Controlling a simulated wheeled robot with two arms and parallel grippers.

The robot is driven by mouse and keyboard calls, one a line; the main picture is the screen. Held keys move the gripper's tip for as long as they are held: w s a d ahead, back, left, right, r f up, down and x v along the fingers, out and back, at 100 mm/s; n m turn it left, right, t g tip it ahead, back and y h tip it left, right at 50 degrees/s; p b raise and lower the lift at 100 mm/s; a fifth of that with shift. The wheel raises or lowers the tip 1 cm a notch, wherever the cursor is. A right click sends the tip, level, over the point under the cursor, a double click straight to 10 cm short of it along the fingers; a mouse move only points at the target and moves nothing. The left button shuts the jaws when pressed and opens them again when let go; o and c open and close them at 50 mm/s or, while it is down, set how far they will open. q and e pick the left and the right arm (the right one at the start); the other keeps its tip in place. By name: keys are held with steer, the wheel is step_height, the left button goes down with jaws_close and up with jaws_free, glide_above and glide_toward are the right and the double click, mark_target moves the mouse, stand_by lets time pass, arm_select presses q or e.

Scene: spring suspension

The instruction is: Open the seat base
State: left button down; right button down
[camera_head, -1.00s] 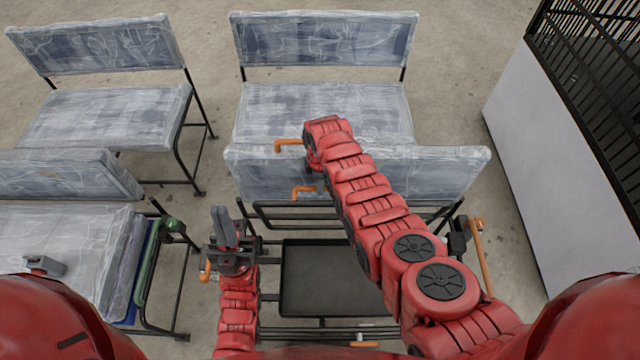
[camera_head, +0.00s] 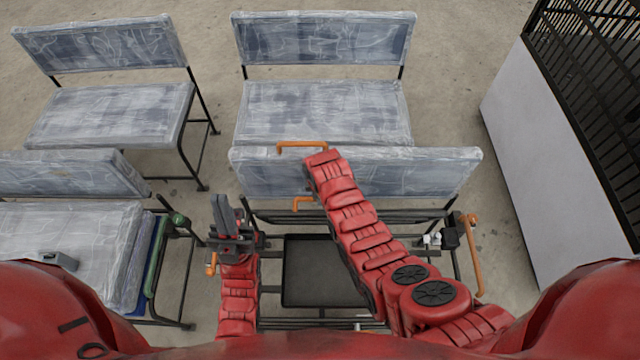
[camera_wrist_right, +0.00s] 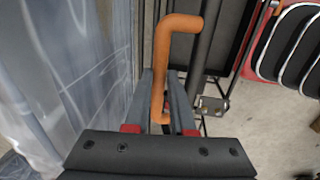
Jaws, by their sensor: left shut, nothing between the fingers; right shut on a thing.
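The seat in front of me has a plastic-wrapped padded panel (camera_head: 430,172) standing upright behind a dark metal frame with a black tray (camera_head: 322,296). Two orange handles, an upper one (camera_head: 302,146) and a lower one (camera_head: 303,203), show by the panel. My right arm reaches over the tray to the panel, and its gripper is hidden in the head view. In the right wrist view, my right gripper (camera_wrist_right: 165,105) is shut on an orange handle (camera_wrist_right: 163,65) beside wrapped padding. My left gripper (camera_head: 226,215) is shut and empty, pointing up beside the frame's left side.
Other wrapped seats stand behind (camera_head: 322,110), at back left (camera_head: 110,115) and at left (camera_head: 60,235). Orange handles also sit at the frame's right (camera_head: 474,258) and left (camera_head: 212,265). A white-sided unit with black bars (camera_head: 550,150) stands at right. Floor between is bare.

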steer(key=shift+s+f, duration=0.1)
steer(key=shift+s, duration=0.45)
steer(key=c, duration=0.8)
jaws_free()
steer(key=shift+w, duration=0.1)
steer(key=shift+o, duration=0.2)
step_height(320, 180, up, 17)
steer(key=s+p, duration=0.2)
steer(key=p, duration=0.2)
steer(key=shift+s, duration=0.35)
